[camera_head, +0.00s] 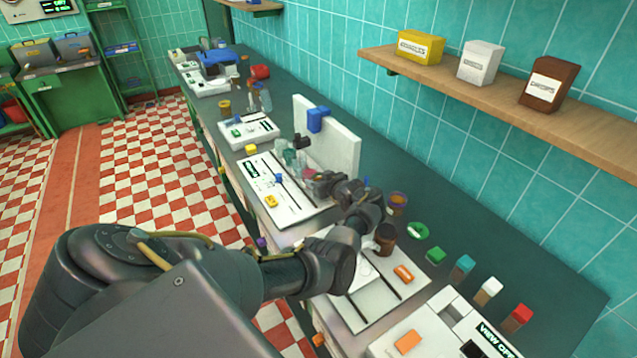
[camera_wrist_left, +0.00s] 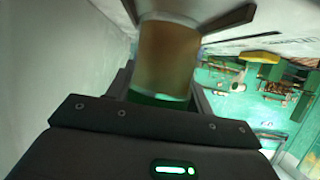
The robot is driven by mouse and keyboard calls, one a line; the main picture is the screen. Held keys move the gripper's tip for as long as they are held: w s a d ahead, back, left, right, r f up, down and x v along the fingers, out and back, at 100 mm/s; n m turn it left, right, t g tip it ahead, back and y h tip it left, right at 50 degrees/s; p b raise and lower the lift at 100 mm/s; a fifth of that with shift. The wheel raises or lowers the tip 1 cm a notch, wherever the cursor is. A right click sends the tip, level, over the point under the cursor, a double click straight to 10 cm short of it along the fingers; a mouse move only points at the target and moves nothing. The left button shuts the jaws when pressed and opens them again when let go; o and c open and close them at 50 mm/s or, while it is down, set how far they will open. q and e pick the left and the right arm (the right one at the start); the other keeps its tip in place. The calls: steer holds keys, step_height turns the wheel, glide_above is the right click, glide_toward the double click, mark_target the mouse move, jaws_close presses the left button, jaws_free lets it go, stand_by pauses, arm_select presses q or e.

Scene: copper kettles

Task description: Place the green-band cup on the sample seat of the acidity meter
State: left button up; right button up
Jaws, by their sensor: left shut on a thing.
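My left gripper (camera_head: 322,184) is over the counter beside a white instrument base with a green label (camera_head: 280,190). In the left wrist view my left gripper (camera_wrist_left: 165,75) is shut on a cup (camera_wrist_left: 168,55) with brownish contents and a green band at its near end. In the head view the gripper and wrist largely hide the held cup. I cannot tell for certain which white instrument is the acidity meter, and its sample seat is not clear to me. My right gripper is not in view.
A white upright panel (camera_head: 335,140) with a blue clamp (camera_head: 318,118) stands behind the gripper. Several glass vessels (camera_head: 291,156) stand close by. A wooden shelf (camera_head: 500,95) overhangs the back.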

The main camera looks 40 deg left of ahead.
arm_select(q)
steer(key=shift+w+f, duration=0.1)
steer(key=shift+f, duration=0.45)
steer(key=shift+f+b, duration=0.15)
steer(key=shift+b, duration=0.15)
steer(key=o, duration=0.9)
steer(key=shift+o, duration=0.8)
